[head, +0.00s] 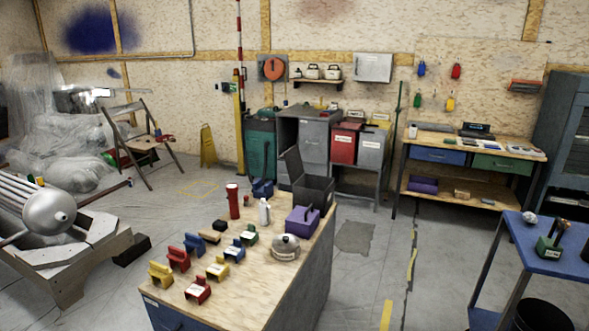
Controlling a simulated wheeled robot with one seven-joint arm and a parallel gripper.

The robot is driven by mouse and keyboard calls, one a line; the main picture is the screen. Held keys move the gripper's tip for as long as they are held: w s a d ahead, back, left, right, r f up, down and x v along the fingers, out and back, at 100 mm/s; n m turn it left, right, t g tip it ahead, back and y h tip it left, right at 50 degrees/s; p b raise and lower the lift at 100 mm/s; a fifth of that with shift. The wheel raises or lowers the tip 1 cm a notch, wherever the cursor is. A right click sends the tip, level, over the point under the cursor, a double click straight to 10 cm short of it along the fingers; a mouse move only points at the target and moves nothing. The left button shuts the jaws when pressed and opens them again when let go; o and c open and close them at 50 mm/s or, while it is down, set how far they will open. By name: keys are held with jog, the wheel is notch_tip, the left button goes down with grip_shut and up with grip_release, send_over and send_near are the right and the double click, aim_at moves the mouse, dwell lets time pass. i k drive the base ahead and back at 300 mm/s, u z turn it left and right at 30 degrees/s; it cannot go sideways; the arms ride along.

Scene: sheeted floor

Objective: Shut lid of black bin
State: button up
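A black bin (318,190) stands at the far right end of the wooden-topped workbench, partly hidden in front by a purple box. Its lid (293,165) is open and stands up, tilted, at the bin's left side. The inside of the bin is dark and I cannot tell what it holds. My gripper is not in view.
On the workbench (225,260) near the bin are the purple box (302,219), a white bottle (265,211), a red cylinder (233,201) and a silver round thing (286,247). Several coloured blocks stand further left. Floor right of the workbench (365,270) is clear.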

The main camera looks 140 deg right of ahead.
aim_at(292, 157)
jog(key=z, duration=2.9)
jog(key=i, duration=2.55)
jog(key=z, duration=1.7)
jog(key=i, duration=1.5)
jog(key=z, duration=0.05)
